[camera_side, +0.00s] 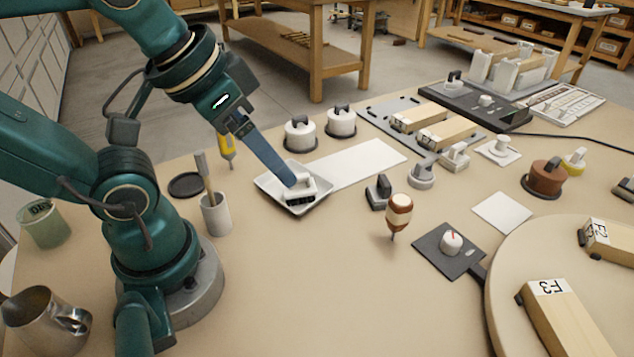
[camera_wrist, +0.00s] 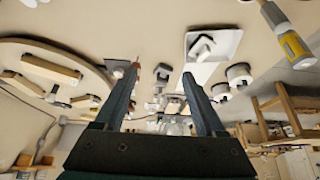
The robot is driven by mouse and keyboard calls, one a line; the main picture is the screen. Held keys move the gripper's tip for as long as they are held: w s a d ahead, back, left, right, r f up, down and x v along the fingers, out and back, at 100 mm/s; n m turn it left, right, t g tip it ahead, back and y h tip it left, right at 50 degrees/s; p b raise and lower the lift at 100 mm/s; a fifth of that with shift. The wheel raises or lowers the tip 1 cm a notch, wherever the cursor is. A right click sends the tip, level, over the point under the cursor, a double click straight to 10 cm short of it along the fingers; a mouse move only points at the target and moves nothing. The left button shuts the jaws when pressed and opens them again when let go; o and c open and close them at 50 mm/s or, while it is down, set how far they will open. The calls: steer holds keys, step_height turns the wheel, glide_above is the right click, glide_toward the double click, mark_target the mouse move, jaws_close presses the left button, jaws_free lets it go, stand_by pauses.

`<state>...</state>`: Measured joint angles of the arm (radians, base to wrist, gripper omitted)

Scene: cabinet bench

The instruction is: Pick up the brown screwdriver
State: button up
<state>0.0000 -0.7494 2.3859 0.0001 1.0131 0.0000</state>
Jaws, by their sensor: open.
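The brown screwdriver (camera_side: 399,212) has a brown and white handle and stands upright, tip down, near the middle of the bench in the side view. I cannot make it out clearly in the wrist view; the left finger may hide it. My gripper (camera_side: 292,183) is to the left of the screwdriver and apart from it, over a white tray in the picture. In the wrist view my gripper (camera_wrist: 161,72) shows two blue fingers spread apart with nothing held between them.
The white tray (camera_side: 264,184) holds a white block. A yellow screwdriver (camera_side: 226,148) and a grey cup (camera_side: 216,216) stand near my arm. A dark clamp block (camera_side: 378,192) and a dark pad (camera_side: 432,259) flank the brown screwdriver. The bench before it is clear.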

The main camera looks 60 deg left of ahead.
steer(key=w+d+r+m+t+h, duration=0.1)
steer(key=w+d+r+t+h, duration=0.25)
steer(key=w+d+r, duration=0.5)
steer(key=w+d+r+t+h, duration=0.3)
steer(key=w+d+r+t, duration=0.15)
steer(key=w+r, duration=0.55)
steer(key=w+d+r+n+t, duration=0.2)
steer(key=w+r+n+t, duration=0.1)
steer(key=w+r, duration=0.15)
steer(key=n+g+y, duration=0.9)
steer(key=n+y, duration=0.1)
steer(key=y, duration=0.8)
glide_above(399, 228)
steer(key=s+d, duration=0.1)
steer(key=d, duration=0.2)
step_height(399, 228, down, 20)
steer(key=shift+g, duration=0.3)
steer(key=f, duration=1.6)
steer(key=shift+s+a+f, duration=0.25)
steer(key=shift+f, duration=0.55)
steer(key=shift+w+a+f, duration=0.15)
steer(key=shift+a, duration=0.1)
steer(key=shift+x, duration=2.2)
